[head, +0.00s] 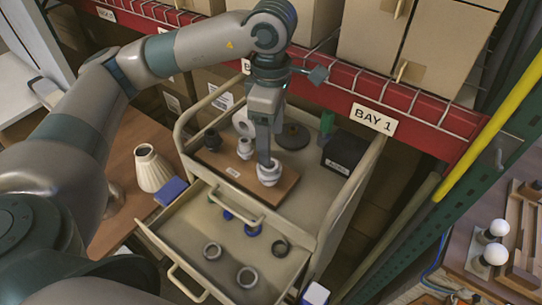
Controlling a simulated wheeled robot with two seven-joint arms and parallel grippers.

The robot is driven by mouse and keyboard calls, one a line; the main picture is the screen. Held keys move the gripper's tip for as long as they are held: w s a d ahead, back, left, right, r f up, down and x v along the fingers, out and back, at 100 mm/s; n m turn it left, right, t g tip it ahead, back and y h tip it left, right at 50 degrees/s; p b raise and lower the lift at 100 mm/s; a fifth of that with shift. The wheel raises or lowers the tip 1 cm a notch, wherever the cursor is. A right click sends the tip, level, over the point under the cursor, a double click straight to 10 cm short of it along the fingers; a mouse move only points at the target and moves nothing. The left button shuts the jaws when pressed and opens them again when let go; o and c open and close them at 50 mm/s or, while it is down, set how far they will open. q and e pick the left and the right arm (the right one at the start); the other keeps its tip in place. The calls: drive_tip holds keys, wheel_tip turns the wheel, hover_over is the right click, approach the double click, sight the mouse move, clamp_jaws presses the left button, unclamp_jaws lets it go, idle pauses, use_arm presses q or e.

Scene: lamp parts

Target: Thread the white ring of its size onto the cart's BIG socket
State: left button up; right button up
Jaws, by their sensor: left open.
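The cart's wooden board (215,163) carries a row of sockets on the cart top. A dark socket (212,141) is at its left and a smaller white socket (245,149) is in the middle. A wide white socket (268,178) is at the right end, with white ring-like parts at its top; I cannot tell whether a separate ring is around it. My left gripper (268,164) points down right at this top, open, its fingertips partly hiding it. In the open drawer lie a pale ring (212,251), another pale ring (247,278) and a black ring (281,247).
Blue rings (252,230) lie at the drawer's back. A white roll (243,121), a dark disc (293,137) and a black box (343,152) stand on the cart. A cream lampshade (153,169) is on the table at left. The red shelf beam (344,105) runs behind the cart.

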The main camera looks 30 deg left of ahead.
use_arm(q)
wheel_tip(320, 180, down, 8)
drive_tip(key=shift+f+p, duration=0.2)
drive_tip(key=shift+p, duration=1.05)
drive_tip(key=shift+c, duration=0.7)
drive_tip(key=c, duration=1.1)
drive_tip(key=shift+c, duration=0.2)
drive_tip(key=shift+b, duration=0.6)
drive_tip(key=shift+s+f, duration=0.1)
drive_tip(key=shift+f, duration=0.05)
